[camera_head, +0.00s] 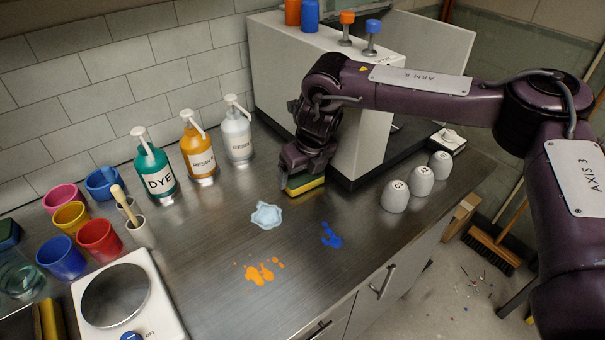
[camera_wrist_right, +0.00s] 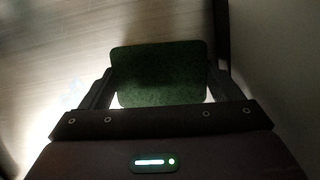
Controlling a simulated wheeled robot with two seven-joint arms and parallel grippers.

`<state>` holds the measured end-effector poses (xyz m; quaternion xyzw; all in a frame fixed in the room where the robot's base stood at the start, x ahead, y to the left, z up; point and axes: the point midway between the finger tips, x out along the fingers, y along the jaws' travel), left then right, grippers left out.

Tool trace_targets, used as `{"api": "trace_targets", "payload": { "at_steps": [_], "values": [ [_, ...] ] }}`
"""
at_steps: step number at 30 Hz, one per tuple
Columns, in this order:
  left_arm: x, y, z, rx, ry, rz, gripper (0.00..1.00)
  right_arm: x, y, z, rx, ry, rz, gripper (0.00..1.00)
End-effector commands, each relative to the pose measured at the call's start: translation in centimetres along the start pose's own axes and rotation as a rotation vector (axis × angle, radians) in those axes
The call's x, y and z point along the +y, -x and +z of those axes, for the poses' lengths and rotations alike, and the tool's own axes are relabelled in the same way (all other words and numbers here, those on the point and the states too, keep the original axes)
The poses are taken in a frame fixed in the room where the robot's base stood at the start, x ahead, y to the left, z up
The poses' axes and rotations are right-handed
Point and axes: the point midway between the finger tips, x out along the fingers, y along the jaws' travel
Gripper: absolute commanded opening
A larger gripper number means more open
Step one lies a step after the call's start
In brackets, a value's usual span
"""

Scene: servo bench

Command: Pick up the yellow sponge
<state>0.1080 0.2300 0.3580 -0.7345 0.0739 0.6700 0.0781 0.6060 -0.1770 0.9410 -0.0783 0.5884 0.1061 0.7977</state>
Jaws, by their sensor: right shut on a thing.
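The yellow sponge (camera_head: 305,186) has a dark green top layer. It is at the back of the steel counter, in front of the white machine. My right gripper (camera_head: 304,174) comes down on it from above and is shut on it. In the right wrist view the green face of the sponge (camera_wrist_right: 160,72) lies between the two fingers of the right gripper (camera_wrist_right: 165,88). I cannot tell whether the sponge touches the counter. My left gripper is not in view.
A pale blue puddle (camera_head: 266,215), an orange spill (camera_head: 263,272) and a blue spill (camera_head: 331,236) mark the counter. Pump bottles (camera_head: 200,150) stand to the left, white domed cups (camera_head: 421,180) to the right. A scale (camera_head: 161,310) and coloured cups (camera_head: 99,239) fill the front left.

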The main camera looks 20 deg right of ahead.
Motion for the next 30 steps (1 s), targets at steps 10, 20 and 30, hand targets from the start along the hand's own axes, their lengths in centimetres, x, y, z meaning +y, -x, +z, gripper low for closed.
{"api": "trace_targets", "payload": {
  "at_steps": [10, 20, 30],
  "values": [
    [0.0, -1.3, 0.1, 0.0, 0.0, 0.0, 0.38, 0.3, 3.9, 1.3, -0.005, 0.0, 0.001, 0.64],
    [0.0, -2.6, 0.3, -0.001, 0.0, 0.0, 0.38, 4.3, 6.3, 1.6, 0.001, 0.009, 0.002, 0.64],
    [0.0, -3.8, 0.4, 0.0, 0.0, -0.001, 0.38, 14.0, 6.7, 0.9, -0.002, 0.01, 0.0, 0.64]
  ]
}}
